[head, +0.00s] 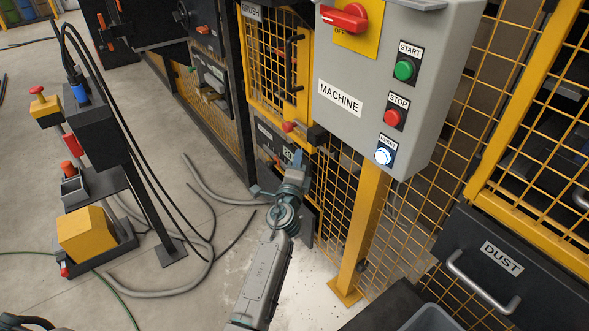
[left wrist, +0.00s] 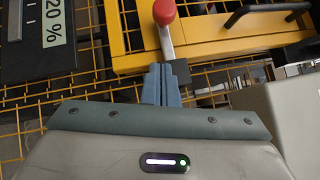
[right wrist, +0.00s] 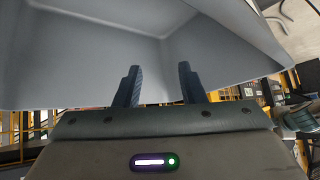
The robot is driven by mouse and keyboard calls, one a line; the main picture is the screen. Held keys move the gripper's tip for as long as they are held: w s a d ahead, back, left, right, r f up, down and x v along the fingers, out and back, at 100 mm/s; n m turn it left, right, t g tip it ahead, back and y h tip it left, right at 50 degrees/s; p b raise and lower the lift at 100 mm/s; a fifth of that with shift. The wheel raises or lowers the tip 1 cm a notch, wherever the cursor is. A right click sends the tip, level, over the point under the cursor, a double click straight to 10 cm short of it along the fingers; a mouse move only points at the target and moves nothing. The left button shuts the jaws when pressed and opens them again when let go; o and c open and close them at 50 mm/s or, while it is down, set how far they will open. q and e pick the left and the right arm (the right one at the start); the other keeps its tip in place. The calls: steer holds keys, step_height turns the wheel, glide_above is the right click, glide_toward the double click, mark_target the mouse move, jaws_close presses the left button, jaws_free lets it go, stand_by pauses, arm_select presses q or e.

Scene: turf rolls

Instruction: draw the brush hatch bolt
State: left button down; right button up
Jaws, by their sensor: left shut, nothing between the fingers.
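The brush hatch (head: 268,98) is a yellow-framed mesh door with a black handle (head: 292,62), under the BRUSH label. Its bolt has a red knob (head: 289,127) at the hatch's lower edge. In the left wrist view the red knob (left wrist: 164,12) tops a short metal stem (left wrist: 167,42) beside a dark block. My left gripper (head: 297,158) is just below the bolt, shut and empty. In the left wrist view its fingertips (left wrist: 163,68) overlap the stem's lower end; I cannot tell if they touch. My right gripper (right wrist: 159,68) is open and empty, facing a grey bin (right wrist: 80,55).
The grey MACHINE control box (head: 395,80) hangs to the right of the hatch on a yellow post (head: 368,225). The DUST drawer (head: 480,275) is at lower right. A stand with a yellow box (head: 85,235) and cables on the floor are at left.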

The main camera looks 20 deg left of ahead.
arm_select(q)
steer(key=w+a+r, duration=0.1)
steer(key=w+a, duration=0.2)
steer(key=w, duration=0.2)
steer(key=shift+w+a+r+p, duration=0.2)
steer(key=shift+w+r+p, duration=0.1)
steer(key=shift+w+r, duration=0.1)
arm_select(e)
steer(key=shift+d+r, duration=0.1)
steer(key=shift+d, duration=0.05)
arm_select(q)
steer(key=shift+a, duration=0.1)
steer(key=w+a, duration=0.1)
steer(key=a, duration=0.1)
steer(key=w+a+b, duration=0.1)
steer(key=w, duration=0.1)
steer(key=shift+a+r+b, duration=0.15)
steer(key=shift+a+b, duration=0.15)
steer(key=shift+a, duration=0.1)
arm_select(e)
steer(key=shift+w+a+f+t, duration=0.2)
steer(key=shift+a+f+t, duration=0.15)
steer(key=shift+t, duration=0.25)
